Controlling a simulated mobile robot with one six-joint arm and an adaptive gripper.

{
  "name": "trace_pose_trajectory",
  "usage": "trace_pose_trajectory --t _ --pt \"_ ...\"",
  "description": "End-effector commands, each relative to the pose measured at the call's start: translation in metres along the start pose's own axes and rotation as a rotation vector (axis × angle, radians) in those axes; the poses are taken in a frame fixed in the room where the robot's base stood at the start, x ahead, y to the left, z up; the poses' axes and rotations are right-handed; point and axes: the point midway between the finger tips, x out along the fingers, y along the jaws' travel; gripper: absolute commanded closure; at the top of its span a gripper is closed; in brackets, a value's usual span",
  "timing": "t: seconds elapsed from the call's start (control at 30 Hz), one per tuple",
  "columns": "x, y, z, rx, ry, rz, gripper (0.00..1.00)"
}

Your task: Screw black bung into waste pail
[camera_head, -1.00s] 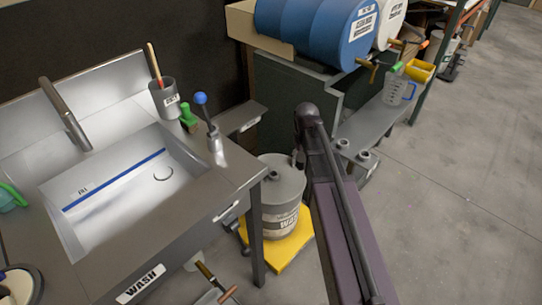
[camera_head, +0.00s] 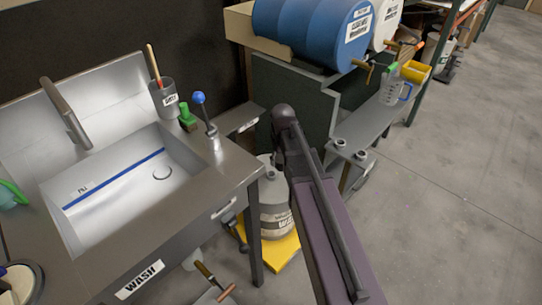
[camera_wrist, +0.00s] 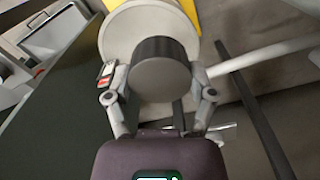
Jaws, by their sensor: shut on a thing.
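The waste pail (camera_head: 275,215) is a pale grey drum with a printed label. It stands on a yellow base (camera_head: 283,253) beside the wash sink, and my arm covers much of its lid in the head view. In the wrist view, my gripper (camera_wrist: 161,84) is shut on the black bung (camera_wrist: 160,74), a dark ribbed cylinder with a flat grey face. The bung overlaps the pale round pail top (camera_wrist: 118,32). I cannot tell whether it touches the pail, and the pail's opening is hidden.
The wash sink (camera_head: 235,170) stands close on the left. A grey shelf (camera_head: 368,122) with small round fittings and a clear jug (camera_head: 392,88) lies to the right, below a blue drum (camera_head: 310,28). Open floor (camera_head: 460,200) extends to the right.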

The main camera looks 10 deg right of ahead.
Motion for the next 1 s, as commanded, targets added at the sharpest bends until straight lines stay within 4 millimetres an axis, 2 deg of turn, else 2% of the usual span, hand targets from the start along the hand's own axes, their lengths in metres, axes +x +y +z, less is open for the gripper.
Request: trace_pose_trajectory --t 0.17,0.37,0.8,1.0 --pt "0.008 0.004 -0.007 0.0 0.0 0.0 0.76" --pt "0.03 0.011 -0.03 -0.01 0.0 -0.001 0.76" --pt "0.102 0.033 -0.111 -0.049 0.0 -0.004 0.76" --pt "0.126 0.04 -0.14 -0.064 -0.001 -0.005 0.76"
